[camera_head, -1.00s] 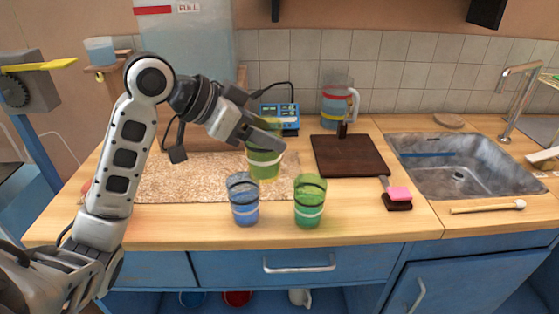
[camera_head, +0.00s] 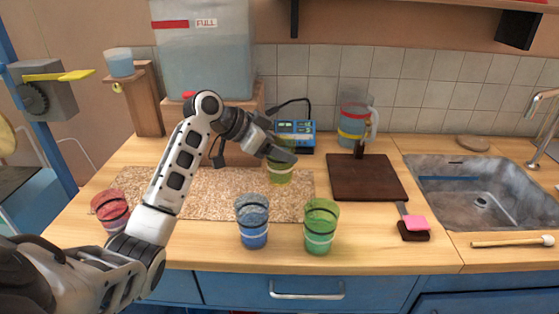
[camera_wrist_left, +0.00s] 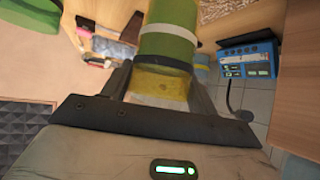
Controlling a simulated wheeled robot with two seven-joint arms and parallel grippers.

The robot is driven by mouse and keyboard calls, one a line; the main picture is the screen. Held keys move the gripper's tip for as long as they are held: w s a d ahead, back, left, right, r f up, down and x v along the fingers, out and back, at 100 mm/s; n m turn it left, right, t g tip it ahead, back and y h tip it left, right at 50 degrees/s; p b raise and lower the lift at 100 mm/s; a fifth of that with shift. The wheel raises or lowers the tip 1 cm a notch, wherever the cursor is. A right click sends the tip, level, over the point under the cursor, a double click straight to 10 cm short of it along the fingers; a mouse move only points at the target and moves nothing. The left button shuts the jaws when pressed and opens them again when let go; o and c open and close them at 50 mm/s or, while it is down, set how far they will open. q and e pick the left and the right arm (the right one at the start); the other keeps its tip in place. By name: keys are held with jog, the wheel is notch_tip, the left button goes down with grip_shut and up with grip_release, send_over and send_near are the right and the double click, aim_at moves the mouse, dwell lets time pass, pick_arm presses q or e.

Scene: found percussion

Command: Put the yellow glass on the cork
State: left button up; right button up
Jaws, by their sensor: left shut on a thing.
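The yellow glass (camera_head: 280,173) looks yellow-green and has a pale band. My left gripper (camera_head: 281,153) is shut on it and holds it near its upper part. In the left wrist view the glass (camera_wrist_left: 166,50) sits between the fingers. The cork (camera_head: 215,186) is a wide speckled mat on the wooden counter. The glass appears over the mat's back right part. I cannot tell whether its base touches the mat. My right gripper is not in view.
A blue glass (camera_head: 252,228) and a green glass (camera_head: 320,232) stand at the mat's front edge. A red glass (camera_head: 111,211) stands at its left end. A blue device (camera_head: 296,133) is behind the held glass. A dark board (camera_head: 365,178) lies to the right, before the sink (camera_head: 470,190).

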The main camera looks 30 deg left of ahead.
aim_at(279, 163)
pick_arm(q)
jog(key=shift+w+a+f, duration=0.4)
jog(key=shift+w+f, duration=0.2)
jog(key=shift+f, duration=0.1)
jog(key=shift+w+a+f+p, duration=0.1)
jog(key=shift+f+p, duration=0.25)
jog(key=shift+f, duration=1.4)
jog(key=o, duration=1.3)
jog(key=shift+f, duration=0.15)
jog(key=shift+c, duration=0.2)
jog(key=shift+r, duration=0.25)
jog(key=b+v, duration=0.1)
jog(key=v, duration=1.1)
jog(key=shift+f, duration=0.15)
